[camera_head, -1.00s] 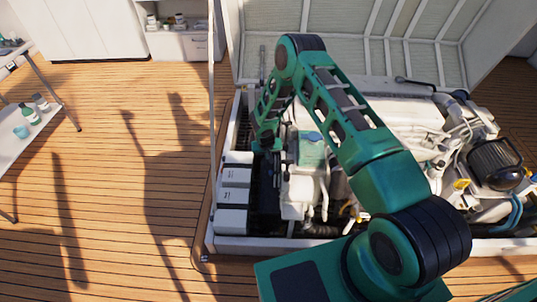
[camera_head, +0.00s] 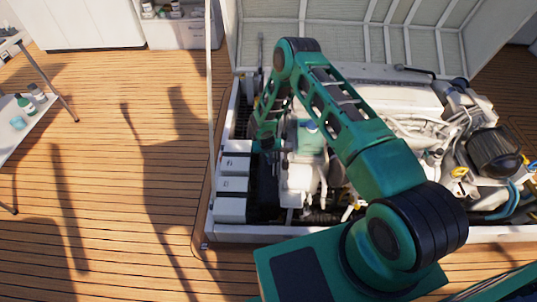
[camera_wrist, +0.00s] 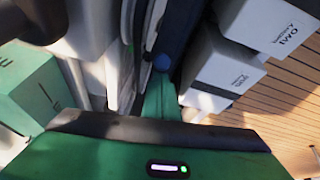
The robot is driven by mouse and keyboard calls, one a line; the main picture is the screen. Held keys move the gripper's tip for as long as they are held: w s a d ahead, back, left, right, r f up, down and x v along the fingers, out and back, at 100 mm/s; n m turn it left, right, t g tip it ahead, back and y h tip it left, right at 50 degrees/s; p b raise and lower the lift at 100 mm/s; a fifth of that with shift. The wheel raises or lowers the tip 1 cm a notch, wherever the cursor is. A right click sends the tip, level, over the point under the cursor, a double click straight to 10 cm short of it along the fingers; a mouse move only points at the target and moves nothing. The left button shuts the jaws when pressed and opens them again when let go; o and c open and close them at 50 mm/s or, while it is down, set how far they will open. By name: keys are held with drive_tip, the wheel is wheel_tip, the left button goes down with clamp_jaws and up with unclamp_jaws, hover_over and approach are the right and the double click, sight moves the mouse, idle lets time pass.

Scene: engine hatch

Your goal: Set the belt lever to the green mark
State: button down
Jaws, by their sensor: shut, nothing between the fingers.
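In the wrist view my gripper (camera_wrist: 160,84) is shut, with its green fingers together and nothing held between them. A small blue round piece (camera_wrist: 162,62) shows at the fingertips; I cannot tell whether it is the lever's knob or part of something else, nor whether the fingers touch it. A small green spot (camera_wrist: 130,48) shows on a pale part just left of it; I cannot tell whether it is the green mark. In the head view my arm reaches down into the left of the engine bay, and the belt lever cannot be made out.
White battery boxes (camera_head: 232,184) stand at the bay's left; two show close to the right of my gripper in the wrist view (camera_wrist: 225,70). A green box (camera_wrist: 35,90) is on its left. The raised hatch lid (camera_head: 340,35) stands behind. Wooden deck lies open to the left.

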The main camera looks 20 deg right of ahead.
drive_tip(key=shift+s+a+f, duration=0.15)
drive_tip(key=shift+s+f, duration=0.15)
drive_tip(key=shift+s, duration=0.25)
drive_tip(key=shift+s+a+f, duration=0.1)
drive_tip(key=shift+s+f, duration=0.2)
drive_tip(key=shift+s, duration=0.2)
drive_tip(key=shift+w+r, duration=0.1)
